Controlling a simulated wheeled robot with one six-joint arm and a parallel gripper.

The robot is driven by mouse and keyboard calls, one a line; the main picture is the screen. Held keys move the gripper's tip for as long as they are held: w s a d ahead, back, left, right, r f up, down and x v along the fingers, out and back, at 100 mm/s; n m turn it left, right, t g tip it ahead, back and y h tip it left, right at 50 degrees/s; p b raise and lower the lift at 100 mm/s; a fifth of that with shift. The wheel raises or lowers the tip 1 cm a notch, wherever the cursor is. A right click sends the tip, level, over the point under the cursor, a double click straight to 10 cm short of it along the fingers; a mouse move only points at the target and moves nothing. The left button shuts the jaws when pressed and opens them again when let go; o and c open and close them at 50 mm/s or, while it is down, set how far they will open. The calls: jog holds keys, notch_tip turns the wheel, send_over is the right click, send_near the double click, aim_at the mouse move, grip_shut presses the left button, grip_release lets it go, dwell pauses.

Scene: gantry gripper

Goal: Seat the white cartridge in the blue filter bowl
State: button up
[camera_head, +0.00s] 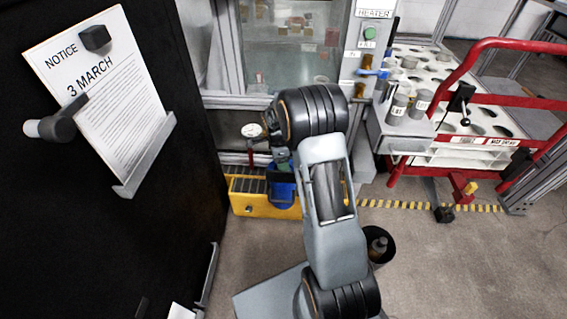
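The blue filter bowl (284,187) shows in the head view, at the yellow tray on the floor by the glass-fronted cabinet. My arm partly covers it. My gripper (281,156) appears just above the blue bowl, small and mostly behind my arm. Its fingers cannot be made out, so whether it is open or holds something is hidden. I cannot make out a white cartridge; it may be behind my arm or inside the bowl.
A yellow tray (248,205) with a dark grating lies below the cabinet. A round gauge (251,130) stands above it. A black bin (381,258) with a bottle is right of my arm. A black notice board (60,220) blocks the left. A red-railed cart (487,150) stands right.

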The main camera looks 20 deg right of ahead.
notch_tip(320, 180, up, 10)
jog(key=a+p, duration=0.1)
jog(key=p, duration=0.1)
jog(key=shift+w+p, duration=0.2)
jog(key=shift+p, duration=0.15)
jog(key=shift+f, duration=0.1)
jog(key=s+a+r+n+t+p, duration=0.1)
jog(key=s+a+r+n+p, duration=0.2)
jog(key=s+r+n+p, duration=0.4)
jog(key=s+a+r+n+t+y+p, duration=0.1)
jog(key=s+a+r+n+p, duration=0.2)
jog(key=r, duration=1.6)
jog(key=s+a+r+n+t+p, duration=0.2)
jog(key=s+r+n+p, duration=0.9)
jog(key=p, duration=0.7)
notch_tip(320, 180, up, 2)
jog(key=shift+s+a+r, duration=0.25)
jog(key=shift+s+a, duration=0.2)
jog(key=shift+a, duration=0.25)
jog(key=shift+s+r+n, duration=0.1)
jog(key=shift+s+n, duration=0.25)
jog(key=shift+n, duration=0.05)
